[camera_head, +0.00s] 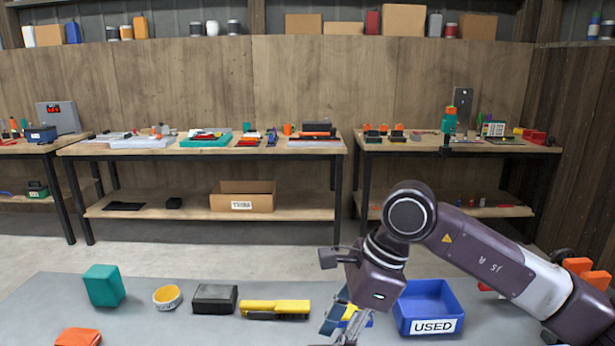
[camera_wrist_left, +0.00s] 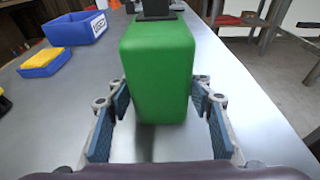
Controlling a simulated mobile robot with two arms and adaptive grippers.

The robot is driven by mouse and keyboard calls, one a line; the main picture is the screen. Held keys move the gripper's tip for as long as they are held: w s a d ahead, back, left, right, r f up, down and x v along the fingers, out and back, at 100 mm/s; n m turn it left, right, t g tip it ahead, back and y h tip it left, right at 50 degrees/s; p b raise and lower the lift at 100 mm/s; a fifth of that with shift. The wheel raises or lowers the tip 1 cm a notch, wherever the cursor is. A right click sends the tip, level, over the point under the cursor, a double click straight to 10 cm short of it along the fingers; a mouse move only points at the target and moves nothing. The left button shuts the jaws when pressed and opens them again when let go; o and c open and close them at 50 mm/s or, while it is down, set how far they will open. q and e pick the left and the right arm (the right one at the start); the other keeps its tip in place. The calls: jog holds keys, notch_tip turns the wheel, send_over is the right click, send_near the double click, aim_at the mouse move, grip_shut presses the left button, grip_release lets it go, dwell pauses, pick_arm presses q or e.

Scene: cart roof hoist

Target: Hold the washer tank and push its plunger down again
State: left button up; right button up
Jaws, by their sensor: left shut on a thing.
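The washer tank (camera_wrist_left: 160,75) is a green, rounded block with a black part (camera_wrist_left: 157,9) on its far end, cut off by the top of the left wrist view. My left gripper (camera_wrist_left: 160,125) has its blue-padded fingers on either side of the tank and is shut on it. The tank and left gripper do not show in the head view. My right gripper (camera_head: 338,322) hangs over the front table beside the small blue tray, its fingertips partly cut off, so its opening is unclear. I cannot tell the plunger's height.
The grey table (camera_head: 230,333) holds a teal block (camera_head: 104,286), a yellow-rimmed cup (camera_head: 167,297), a black box (camera_head: 214,299), a yellow tool (camera_head: 272,308) and an orange piece (camera_head: 78,338). A blue bin marked USED (camera_head: 433,301) and a blue tray with a yellow pad (camera_wrist_left: 45,63) stand near the grippers.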

jog(key=shift+x, duration=1.2)
jog(key=c, duration=1)
jog(key=shift+f, duration=0.1)
